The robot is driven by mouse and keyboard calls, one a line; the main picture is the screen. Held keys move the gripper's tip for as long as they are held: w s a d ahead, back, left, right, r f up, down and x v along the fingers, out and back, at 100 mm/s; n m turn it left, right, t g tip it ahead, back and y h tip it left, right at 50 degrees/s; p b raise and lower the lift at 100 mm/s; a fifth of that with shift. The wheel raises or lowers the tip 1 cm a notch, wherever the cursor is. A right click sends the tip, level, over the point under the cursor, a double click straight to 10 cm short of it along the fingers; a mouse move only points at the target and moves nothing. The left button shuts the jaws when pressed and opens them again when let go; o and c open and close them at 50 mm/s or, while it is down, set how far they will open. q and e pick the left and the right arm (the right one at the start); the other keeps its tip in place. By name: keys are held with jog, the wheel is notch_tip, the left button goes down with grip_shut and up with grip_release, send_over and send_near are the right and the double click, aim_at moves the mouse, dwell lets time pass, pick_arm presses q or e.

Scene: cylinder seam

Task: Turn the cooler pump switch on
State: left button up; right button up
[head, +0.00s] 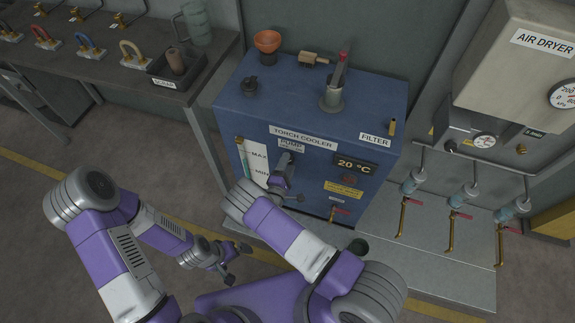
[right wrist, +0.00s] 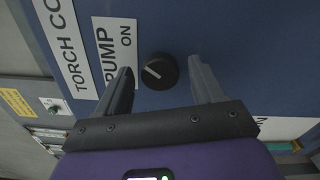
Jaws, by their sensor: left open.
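The blue torch cooler (head: 285,105) stands against the wall in the head view. Its pump label (head: 291,144) is on the front face, above my right gripper (head: 286,170). In the right wrist view the black round pump switch (right wrist: 159,71) has a white pointer line, slanted relative to the label. The white PUMP label (right wrist: 114,50) beside it reads ON at one spot. My right gripper is open, with a finger on each side of the switch and visible gaps to it. In the head view the gripper hides the switch. My left gripper (head: 236,264) is open and empty, low over the floor.
An orange funnel (head: 267,41) and a grey holder (head: 332,97) stand on the cooler's top. A workbench (head: 105,65) is at the left. The air dryer (head: 520,70) and several pipes with red-handled valves are at the right. Floor around my left gripper is clear.

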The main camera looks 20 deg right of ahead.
jog(key=p+v, duration=0.1)
jog(key=v, duration=0.6)
jog(key=shift+s+a+p, duration=0.15)
jog(key=shift+s+p, duration=0.1)
jog(key=shift+p, duration=0.05)
dwell(0.4)
